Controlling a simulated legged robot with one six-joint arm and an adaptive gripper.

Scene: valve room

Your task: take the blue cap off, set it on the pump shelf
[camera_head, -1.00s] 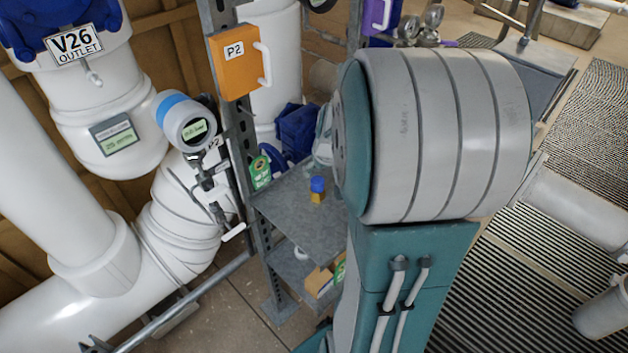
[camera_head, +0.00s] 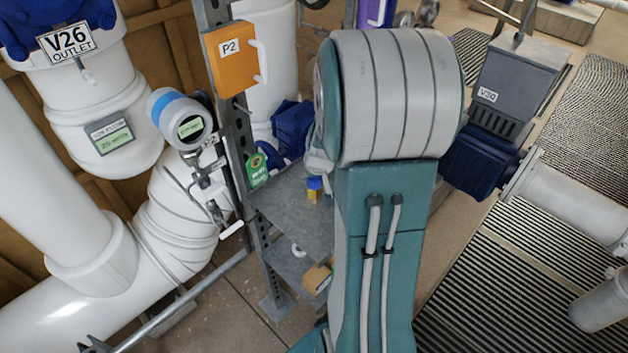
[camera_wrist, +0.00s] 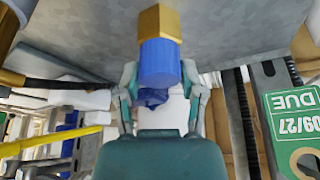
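The blue cap (camera_head: 315,183) sits on a brass-coloured hex fitting (camera_head: 313,195) standing on the grey metal shelf (camera_head: 285,217). In the wrist view the blue cap (camera_wrist: 160,64) is still on the brass fitting (camera_wrist: 159,22), and the shelf surface (camera_wrist: 80,30) fills the top. My gripper (camera_wrist: 160,76) is open, with one finger on each side of the cap's free end. In the head view my arm hides most of the gripper.
An orange P2 box (camera_head: 232,60) hangs on the shelf post. A green tag (camera_head: 256,169) stands at the shelf's left edge, beside a gauge (camera_head: 180,120) and white pipes. A lower shelf (camera_head: 295,268) holds a small orange box (camera_head: 316,278). Bare shelf lies left of the fitting.

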